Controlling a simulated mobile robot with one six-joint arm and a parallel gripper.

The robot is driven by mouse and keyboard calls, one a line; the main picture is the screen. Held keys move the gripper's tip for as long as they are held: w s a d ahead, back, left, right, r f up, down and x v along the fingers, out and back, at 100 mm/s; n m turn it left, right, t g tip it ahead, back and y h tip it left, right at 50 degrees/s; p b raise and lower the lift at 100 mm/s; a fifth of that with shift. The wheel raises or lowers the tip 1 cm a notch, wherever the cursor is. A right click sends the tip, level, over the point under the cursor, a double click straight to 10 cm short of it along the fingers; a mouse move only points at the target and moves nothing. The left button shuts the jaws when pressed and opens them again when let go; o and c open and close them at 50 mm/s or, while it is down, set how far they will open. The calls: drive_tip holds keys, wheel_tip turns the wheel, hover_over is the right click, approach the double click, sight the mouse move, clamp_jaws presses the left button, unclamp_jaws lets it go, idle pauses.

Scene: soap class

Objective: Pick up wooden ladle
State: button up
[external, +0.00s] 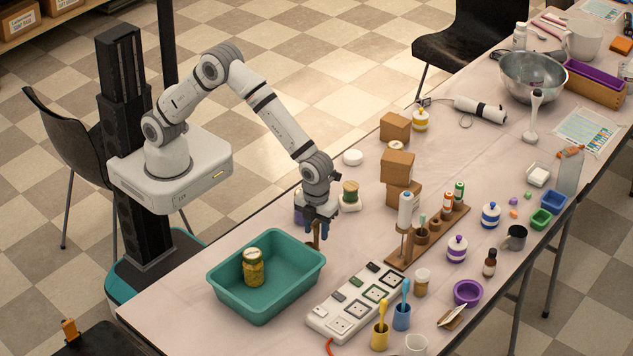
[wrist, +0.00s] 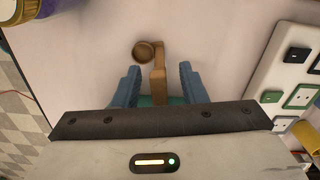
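The wooden ladle (wrist: 158,82) shows in the wrist view with its round bowl toward the top and its brown handle running down between my fingers. In the external view the ladle (external: 316,237) is a small brown piece at my fingers, mostly hidden. My gripper (external: 318,228) points down over the table, just behind the teal tub. Its two blue fingers (wrist: 159,82) stand apart on either side of the handle, with a visible gap on both sides. The lower end of the handle is hidden by the gripper body.
The teal tub (external: 222,292) holding a yellow jar (external: 253,267) stands close in front of my gripper. A white power strip (external: 341,320) lies to the right. A wooden rack (external: 455,217) with bottles and stacked boxes (external: 397,166) stand farther right.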

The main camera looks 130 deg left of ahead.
drive_tip(key=shift+c, duration=0.4)
clamp_jaws()
drive_tip(key=shift+r, duration=0.1)
